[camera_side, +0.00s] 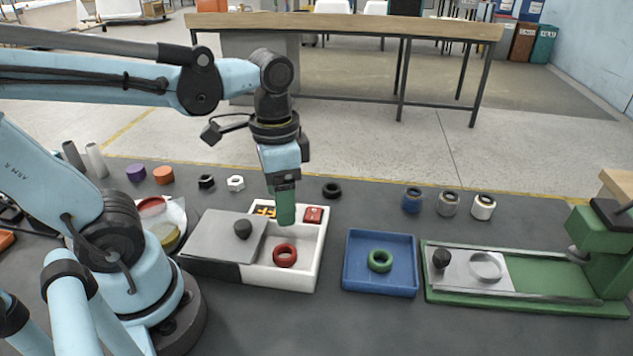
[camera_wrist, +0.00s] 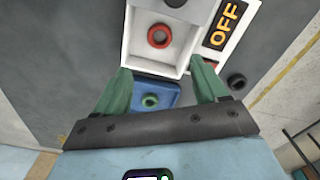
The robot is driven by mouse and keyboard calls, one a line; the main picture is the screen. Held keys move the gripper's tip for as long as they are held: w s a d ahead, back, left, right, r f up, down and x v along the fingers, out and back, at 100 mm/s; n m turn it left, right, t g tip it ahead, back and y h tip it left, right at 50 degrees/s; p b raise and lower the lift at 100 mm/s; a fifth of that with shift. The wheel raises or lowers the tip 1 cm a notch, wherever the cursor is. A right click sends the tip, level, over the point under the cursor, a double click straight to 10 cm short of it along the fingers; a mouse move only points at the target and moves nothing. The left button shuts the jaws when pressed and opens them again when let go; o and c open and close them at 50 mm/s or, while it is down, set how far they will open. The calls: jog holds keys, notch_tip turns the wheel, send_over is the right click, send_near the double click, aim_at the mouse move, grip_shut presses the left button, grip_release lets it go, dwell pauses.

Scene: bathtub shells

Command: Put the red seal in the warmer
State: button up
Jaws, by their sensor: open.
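The red seal (camera_side: 285,255) is a red ring lying flat on the floor of the open part of a white box, the warmer (camera_side: 318,262). The seal also shows in the wrist view (camera_wrist: 159,36). The warmer has a display (camera_wrist: 224,26) reading OFF and a red button (camera_side: 313,214) at its back. Its grey lid (camera_side: 213,233) with a dark knob lies to the left, leaving the right part uncovered. My gripper (camera_side: 287,222) is above the back of the warmer, pointing down. In the wrist view its green fingers (camera_wrist: 161,68) are spread, with nothing held between them.
A blue tray (camera_side: 349,281) with a green ring (camera_side: 380,261) stands right of the warmer. Further right is a green fixture (camera_side: 560,298) with a sliding plate and knob. Several rings and nuts, including a black ring (camera_side: 332,190), line the back. Bare table separates these.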

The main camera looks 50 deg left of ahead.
jog(key=w+n+t, duration=0.1)
jog(key=t, duration=0.1)
jog(key=w+n+t, duration=0.1)
jog(key=w+t, duration=0.1)
jog(key=w+a+n+t, duration=0.1)
jog(key=w+t, duration=0.1)
jog(key=t, duration=0.1)
jog(key=shift+r+n, duration=0.3)
jog(key=shift+n, duration=0.1)
dwell(0.3)
